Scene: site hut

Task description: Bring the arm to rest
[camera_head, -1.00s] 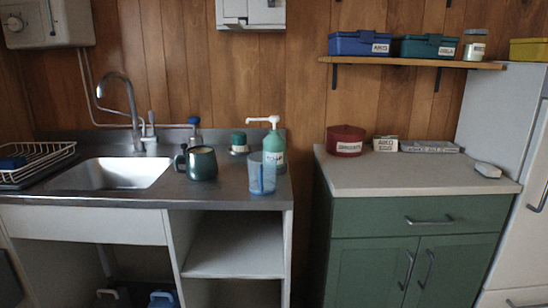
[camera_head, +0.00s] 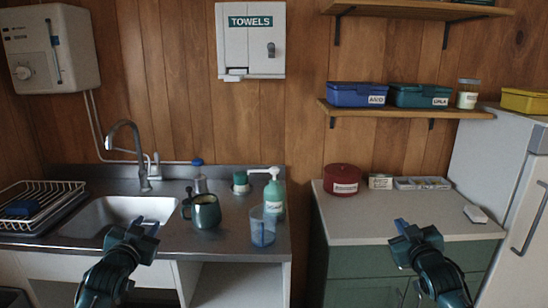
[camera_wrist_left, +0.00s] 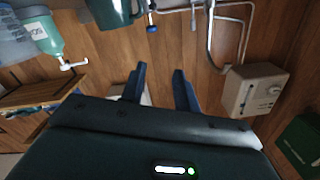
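My left gripper (camera_head: 143,224) is in front of the sink in the head view. Its two fingers (camera_wrist_left: 160,78) stand apart with nothing between them in the left wrist view. My right gripper (camera_head: 403,227) is in front of the green cabinet's worktop. Its fingertips are too small to tell whether they are apart, and no object shows in it. Both forearms come up from the bottom edge. The task names no object.
A dark green mug (camera_head: 206,211), a clear blue cup (camera_head: 262,228) and a green pump bottle (camera_head: 274,196) stand right of the sink (camera_head: 105,213). A red tin (camera_head: 342,180) stands on the pale worktop (camera_head: 395,215), whose front middle is clear.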

